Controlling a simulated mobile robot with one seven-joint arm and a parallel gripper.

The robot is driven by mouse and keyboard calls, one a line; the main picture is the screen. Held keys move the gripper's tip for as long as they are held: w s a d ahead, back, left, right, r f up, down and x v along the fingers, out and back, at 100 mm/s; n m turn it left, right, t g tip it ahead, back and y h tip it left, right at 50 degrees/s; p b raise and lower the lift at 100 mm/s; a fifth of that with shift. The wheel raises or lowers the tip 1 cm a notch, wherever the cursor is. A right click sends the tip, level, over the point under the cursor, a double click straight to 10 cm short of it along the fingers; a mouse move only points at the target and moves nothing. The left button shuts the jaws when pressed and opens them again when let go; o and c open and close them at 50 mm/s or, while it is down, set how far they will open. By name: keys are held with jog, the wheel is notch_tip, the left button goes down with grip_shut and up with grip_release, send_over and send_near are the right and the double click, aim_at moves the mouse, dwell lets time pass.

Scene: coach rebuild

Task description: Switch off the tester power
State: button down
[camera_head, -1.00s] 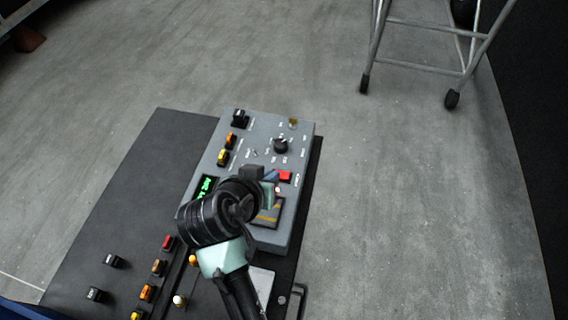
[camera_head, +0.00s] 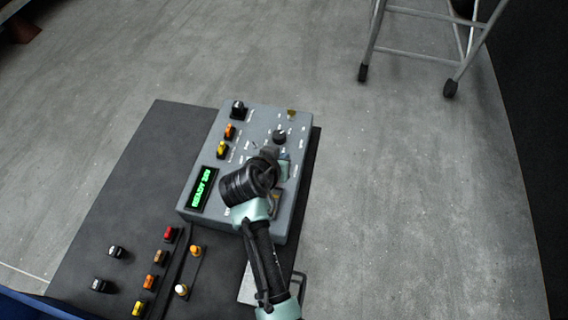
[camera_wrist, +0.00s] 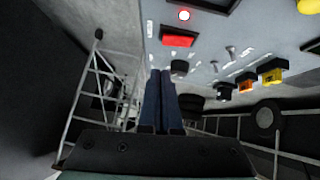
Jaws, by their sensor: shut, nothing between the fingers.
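The grey tester box (camera_head: 258,121) sits on a dark console, its green display (camera_head: 203,188) lit. On its top are a black switch (camera_head: 239,108), an orange switch (camera_head: 229,131), a yellow switch (camera_head: 222,149) and a round black knob (camera_head: 279,137). Labels are too small to read. My gripper (camera_wrist: 160,73) is shut and empty, its fingertips appearing close beside the knob (camera_wrist: 179,68); contact cannot be told. My arm hides the box's lower right part.
The dark console (camera_head: 150,150) carries several coloured switches, including a red one (camera_head: 170,233), and two levers left of my arm. A metal stand (camera_head: 415,50) is on the floor at the upper right. Floor right of the box is clear.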

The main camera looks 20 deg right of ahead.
jog(key=shift+s+d+f+p, duration=0.1)
jog(key=shift+f+p, duration=0.1)
jog(key=shift+f, duration=0.8)
jog(key=shift+s+d+f+p, duration=0.1)
jog(key=shift+f+p, duration=0.1)
jog(key=shift+f, duration=0.8)
jog(key=shift+d+f+y, duration=0.15)
jog(key=shift+f+y, duration=0.15)
jog(key=shift+f, duration=0.05)
jog(key=shift+r, duration=0.1)
jog(key=shift+w+a+r+b, duration=0.2)
jog(key=shift+w+a+b, duration=0.15)
jog(key=shift+a, duration=0.3)
jog(key=shift+r, duration=0.15)
